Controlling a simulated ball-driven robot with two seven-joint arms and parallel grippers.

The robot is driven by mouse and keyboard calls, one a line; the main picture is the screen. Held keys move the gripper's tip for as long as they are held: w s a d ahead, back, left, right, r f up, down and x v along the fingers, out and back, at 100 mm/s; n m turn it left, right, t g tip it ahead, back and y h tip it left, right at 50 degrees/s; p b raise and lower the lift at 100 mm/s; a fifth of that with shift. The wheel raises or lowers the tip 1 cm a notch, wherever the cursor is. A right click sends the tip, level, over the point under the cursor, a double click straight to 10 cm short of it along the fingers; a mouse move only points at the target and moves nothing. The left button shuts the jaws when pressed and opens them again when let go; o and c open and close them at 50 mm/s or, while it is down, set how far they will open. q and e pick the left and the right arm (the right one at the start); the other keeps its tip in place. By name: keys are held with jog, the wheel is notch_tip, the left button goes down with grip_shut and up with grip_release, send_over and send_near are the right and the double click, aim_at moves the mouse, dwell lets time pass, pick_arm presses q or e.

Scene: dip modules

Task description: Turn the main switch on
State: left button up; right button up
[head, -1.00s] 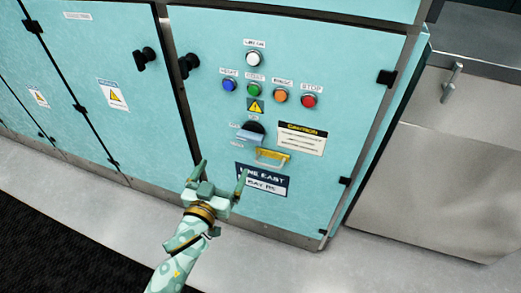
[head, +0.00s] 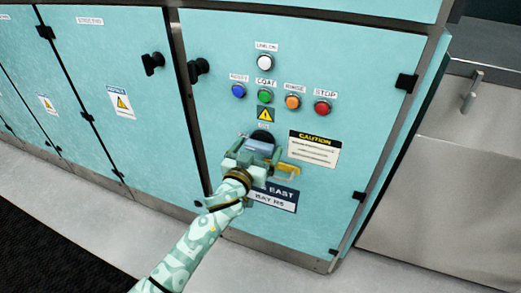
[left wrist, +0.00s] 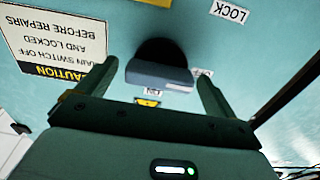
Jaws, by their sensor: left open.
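The main switch is a black round hub (head: 262,135) with a flat grey-blue handle (head: 260,148) on the teal panel, below the yellow warning triangle. The left wrist view shows this handle (left wrist: 160,76) lying crosswise between the fingers, with a visible gap on each side. My left gripper (head: 257,152) is open in front of the switch and partly covers it in the head view. In the left wrist view my open gripper (left wrist: 156,70) has one finger either side of the handle. Whether the fingers reach past its front face is hard to tell. My right gripper is not in view.
A yellow bar (head: 287,169) juts out just right of the gripper. Above are a white lamp (head: 265,63) and blue, green, orange and red (head: 322,108) buttons. A caution plate (head: 314,149) sits to the right. Black door knobs (head: 198,70) project at left.

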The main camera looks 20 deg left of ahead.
pick_arm(q)
jog(key=shift+w+r, duration=0.1)
jog(key=shift+w, duration=0.55)
jog(key=c, duration=1)
